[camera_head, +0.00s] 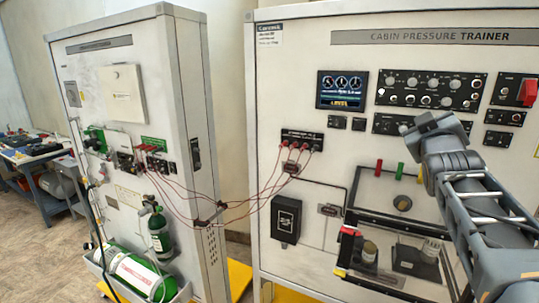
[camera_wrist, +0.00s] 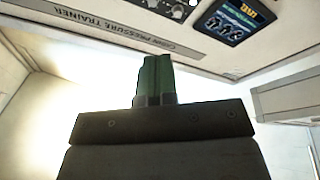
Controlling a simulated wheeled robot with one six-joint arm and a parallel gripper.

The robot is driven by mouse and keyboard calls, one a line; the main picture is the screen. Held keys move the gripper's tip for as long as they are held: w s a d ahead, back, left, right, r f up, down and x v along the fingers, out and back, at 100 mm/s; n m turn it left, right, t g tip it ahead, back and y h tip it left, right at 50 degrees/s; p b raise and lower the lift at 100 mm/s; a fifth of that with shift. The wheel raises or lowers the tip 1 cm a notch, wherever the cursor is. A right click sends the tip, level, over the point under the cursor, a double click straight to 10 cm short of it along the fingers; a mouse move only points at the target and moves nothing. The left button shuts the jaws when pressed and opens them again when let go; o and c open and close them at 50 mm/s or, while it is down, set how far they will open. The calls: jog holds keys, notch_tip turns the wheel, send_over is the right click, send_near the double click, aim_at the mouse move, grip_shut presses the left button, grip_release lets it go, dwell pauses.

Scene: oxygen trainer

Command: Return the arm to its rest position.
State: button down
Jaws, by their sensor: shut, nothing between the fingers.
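My gripper (camera_head: 430,124) is at the right of the head view, at the end of my raised grey arm. In the wrist view, the green fingers (camera_wrist: 156,62) are pressed together and hold nothing. The panel's title strip (camera_wrist: 110,36) and the display screen (camera_wrist: 235,20) lie beyond the fingers there, turned upside down. I cannot tell the exact gap between my gripper and the panel.
A second cabinet (camera_head: 128,75) stands at left, with green cylinders (camera_head: 140,273) at its base. Red cables (camera_head: 235,208) span between both cabinets. A framed clear box (camera_head: 395,218) projects below my gripper. A cluttered workbench (camera_head: 35,152) stands far left. Floor at lower left is open.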

jog(key=s+a+f+m+g+y, duration=0.1)
jog(key=s+a+f+g, duration=0.1)
jog(key=f, duration=0.4)
jog(key=s+a+f+g+y, duration=0.1)
jog(key=s+a+f+g, duration=0.1)
jog(key=a+f, duration=0.2)
jog(key=s+a+f+m+g+y, duration=0.1)
jog(key=s+a+f+g+y, duration=0.1)
jog(key=f, duration=0.7)
jog(key=shift+a+m+g, duration=0.3)
jog(key=shift+a+g, duration=0.3)
jog(key=shift+a, duration=0.3)
jog(key=s+a+f+g+y, duration=0.2)
jog(key=s+a+f+g, duration=0.2)
jog(key=s+f, duration=0.35)
jog(key=s+a+f+g+y, duration=0.1)
jog(key=s+a+f+g, duration=0.25)
jog(key=s+f, duration=0.4)
jog(key=s+f+b+x, duration=0.1)
jog(key=s+b+x, duration=0.1)
jog(key=b+x, duration=0.8)
notch_tip(320, 180, down, 2)
jog(key=shift+w+m+g, duration=0.3)
jog(key=shift+m+g, duration=0.05)
jog(key=shift+m, duration=0.05)
jog(key=c, duration=1.9)
grip_release()
jog(key=shift+a, duration=0.1)
